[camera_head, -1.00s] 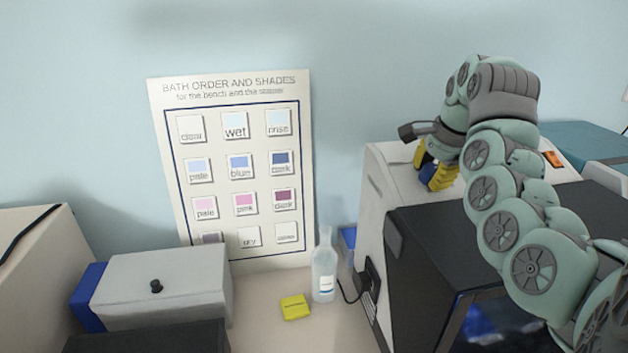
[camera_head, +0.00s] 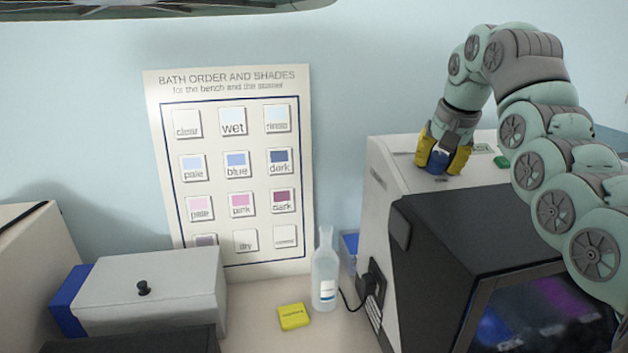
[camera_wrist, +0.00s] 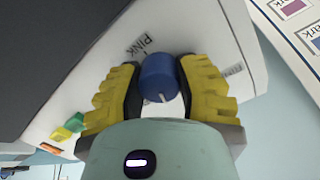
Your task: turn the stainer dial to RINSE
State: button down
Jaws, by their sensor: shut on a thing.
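The stainer (camera_head: 378,215) is a white and black machine at the right in the head view. Its dial is a blue knob on the white top, seen closely in the wrist view (camera_wrist: 158,75) and partly in the head view (camera_head: 438,161). My gripper (camera_head: 443,156) points down over it, with yellow fingers on both sides of the knob, also in the wrist view (camera_wrist: 160,82). It is shut on the dial. A white mark on the knob faces my palm. A PINK label (camera_wrist: 138,45) lies beside the knob; another label (camera_wrist: 235,71) is too blurred to read. I see no RINSE label by the dial.
A green button (camera_head: 501,162) sits right of the dial. A wall chart (camera_head: 240,262) of baths hangs behind the bench. A clear bottle (camera_head: 325,272), a yellow block (camera_head: 294,316) and a grey box (camera_head: 185,275) stand to the left. The wall is close behind the stainer.

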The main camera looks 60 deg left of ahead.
jog(key=n+b, duration=0.2)
jog(key=n, duration=0.1)
jog(key=shift+s+f+n, duration=0.1)
jog(key=shift+n, duration=0.2)
dwell(0.3)
jog(key=c, duration=0.5)
grip_release()
